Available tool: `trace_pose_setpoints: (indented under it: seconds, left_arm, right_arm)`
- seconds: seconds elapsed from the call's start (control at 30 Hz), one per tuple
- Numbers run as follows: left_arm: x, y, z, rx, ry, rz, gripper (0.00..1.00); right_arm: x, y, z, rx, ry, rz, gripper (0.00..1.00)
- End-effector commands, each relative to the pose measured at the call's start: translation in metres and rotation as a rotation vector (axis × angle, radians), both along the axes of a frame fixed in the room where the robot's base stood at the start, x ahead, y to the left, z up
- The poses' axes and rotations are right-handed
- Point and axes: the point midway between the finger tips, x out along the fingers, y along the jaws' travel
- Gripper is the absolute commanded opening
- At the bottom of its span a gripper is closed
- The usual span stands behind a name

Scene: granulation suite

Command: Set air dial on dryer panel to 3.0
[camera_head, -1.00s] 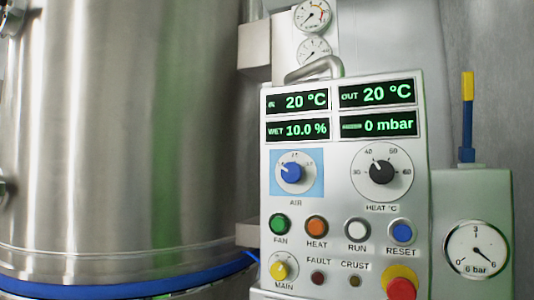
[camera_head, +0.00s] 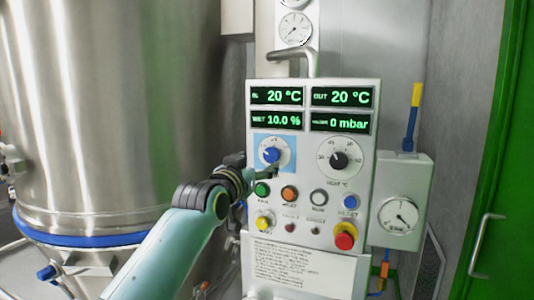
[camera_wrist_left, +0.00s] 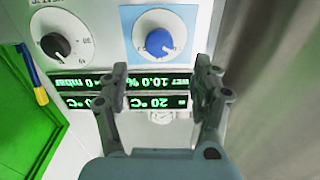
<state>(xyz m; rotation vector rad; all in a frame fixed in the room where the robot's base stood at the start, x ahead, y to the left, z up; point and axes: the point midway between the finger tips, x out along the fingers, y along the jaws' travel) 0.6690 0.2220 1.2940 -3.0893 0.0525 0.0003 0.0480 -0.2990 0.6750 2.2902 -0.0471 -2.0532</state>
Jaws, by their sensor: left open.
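The air dial is a blue knob (camera_head: 271,155) on a white disc with a light blue square around it, at the left of the dryer panel (camera_head: 355,105). Its pointer looks turned to the upper left; the exact value is too small to read. My left gripper (camera_head: 268,172) is just below the knob in the head view and partly hides the AIR label area. In the left wrist view, which is upside down, the blue knob (camera_wrist_left: 158,40) lies beyond the open fingertips (camera_wrist_left: 161,68), centred between them, with nothing held. My right gripper is not in view.
The black heat dial (camera_head: 338,160) is right of the air dial. Coloured buttons, a yellow main switch (camera_head: 264,224) and a red emergency stop (camera_head: 345,237) sit below. A large steel vessel (camera_head: 110,110) stands left; a gauge box (camera_head: 402,185) is at right.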

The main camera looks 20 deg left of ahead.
Motion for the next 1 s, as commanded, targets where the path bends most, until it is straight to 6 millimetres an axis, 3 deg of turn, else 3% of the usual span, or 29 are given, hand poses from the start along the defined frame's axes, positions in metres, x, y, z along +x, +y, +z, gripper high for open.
trace_pose_setpoints:
  seconds: [0.2, 0.4, 0.6, 0.9, 1.0]
  left_arm:
    - [0.044, -0.001, 0.002, 0.0, 0.001, 0.0, 0.65]
    - [0.072, -0.002, 0.001, 0.0, 0.001, 0.0, 0.65]
    - [0.084, -0.003, 0.001, 0.0, 0.0, 0.001, 0.65]
    - [0.086, -0.003, 0.0, 0.0, 0.0, 0.001, 0.65]
    - [0.086, -0.003, 0.0, 0.0, 0.0, 0.001, 0.52]
  right_arm:
    - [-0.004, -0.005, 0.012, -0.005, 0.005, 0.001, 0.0]
    - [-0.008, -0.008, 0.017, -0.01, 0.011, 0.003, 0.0]
    - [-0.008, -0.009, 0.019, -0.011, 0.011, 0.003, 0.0]
    - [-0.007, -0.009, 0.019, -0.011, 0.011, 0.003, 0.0]
    - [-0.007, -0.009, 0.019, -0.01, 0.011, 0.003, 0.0]
